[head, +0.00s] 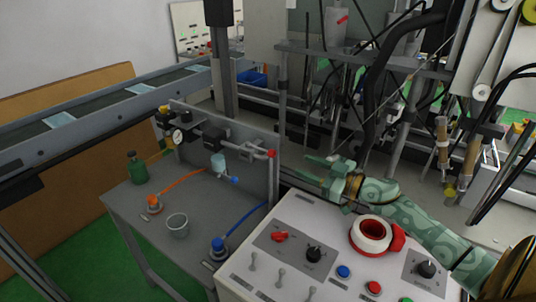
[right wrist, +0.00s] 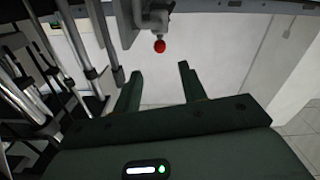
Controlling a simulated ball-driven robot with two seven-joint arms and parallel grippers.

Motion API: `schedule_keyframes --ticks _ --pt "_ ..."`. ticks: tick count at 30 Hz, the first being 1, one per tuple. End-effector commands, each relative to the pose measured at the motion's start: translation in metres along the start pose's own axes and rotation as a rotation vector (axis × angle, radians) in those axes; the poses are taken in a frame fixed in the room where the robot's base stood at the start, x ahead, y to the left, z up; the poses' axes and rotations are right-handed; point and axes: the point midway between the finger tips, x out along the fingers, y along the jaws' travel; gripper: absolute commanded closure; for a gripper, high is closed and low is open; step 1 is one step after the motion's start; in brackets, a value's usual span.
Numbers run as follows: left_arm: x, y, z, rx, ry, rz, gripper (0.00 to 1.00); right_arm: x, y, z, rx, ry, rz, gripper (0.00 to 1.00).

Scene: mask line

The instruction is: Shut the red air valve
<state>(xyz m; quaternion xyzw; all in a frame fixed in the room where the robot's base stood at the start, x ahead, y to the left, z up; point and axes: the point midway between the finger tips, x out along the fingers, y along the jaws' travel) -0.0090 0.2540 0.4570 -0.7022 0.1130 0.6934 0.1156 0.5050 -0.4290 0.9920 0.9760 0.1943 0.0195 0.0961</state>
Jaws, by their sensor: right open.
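A red round knob (head: 271,153) sits at the right end of the pipework on the upright grey panel (head: 258,180), in the head view. In the right wrist view the red knob (right wrist: 159,46) hangs on a grey fitting (right wrist: 150,20), just beyond and between my fingertips. My right gripper (head: 318,169) reaches in from the right above the control box, a little right of the knob. Its fingers (right wrist: 160,76) are spread with nothing between them. How the valve's lever is turned is too small to tell. My left gripper is not in view.
The side table holds a green bottle (head: 137,168), a metal cup (head: 178,226), and orange and blue hoses. A blue-tipped fitting (head: 235,180) is on the panel. Metal frames (head: 300,95) stand behind.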

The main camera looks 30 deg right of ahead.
Motion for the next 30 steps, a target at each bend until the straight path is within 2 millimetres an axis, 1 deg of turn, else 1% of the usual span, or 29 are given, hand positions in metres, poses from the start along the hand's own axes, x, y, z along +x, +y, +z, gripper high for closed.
schedule_keyframes --ticks 1,3,9,12,15,18,21,29,30 --pt "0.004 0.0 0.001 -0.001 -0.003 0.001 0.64 0.013 0.0 0.001 -0.003 0.004 0.0 0.58" --pt "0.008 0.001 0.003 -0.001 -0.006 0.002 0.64 0.032 0.001 0.001 -0.003 0.004 0.001 0.58" --pt "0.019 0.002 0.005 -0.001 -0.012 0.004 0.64 0.083 0.0 0.001 -0.001 0.003 0.0 0.58" --pt "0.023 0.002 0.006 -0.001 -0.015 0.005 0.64 0.103 0.0 0.002 -0.001 0.002 0.001 0.58" --pt "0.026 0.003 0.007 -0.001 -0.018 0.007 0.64 0.118 0.0 0.002 0.0 0.001 0.002 0.58" --pt "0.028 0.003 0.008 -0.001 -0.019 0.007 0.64 0.128 0.0 0.001 -0.001 0.0 0.002 0.58" --pt "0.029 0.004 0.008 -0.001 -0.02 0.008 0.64 0.132 0.0 0.001 0.0 0.0 0.001 0.58" --pt "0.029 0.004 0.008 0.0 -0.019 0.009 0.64 0.133 0.0 0.0 0.0 0.0 0.001 0.58" --pt "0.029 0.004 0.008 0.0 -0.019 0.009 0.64 0.133 0.0 0.0 0.0 0.0 0.001 0.69"
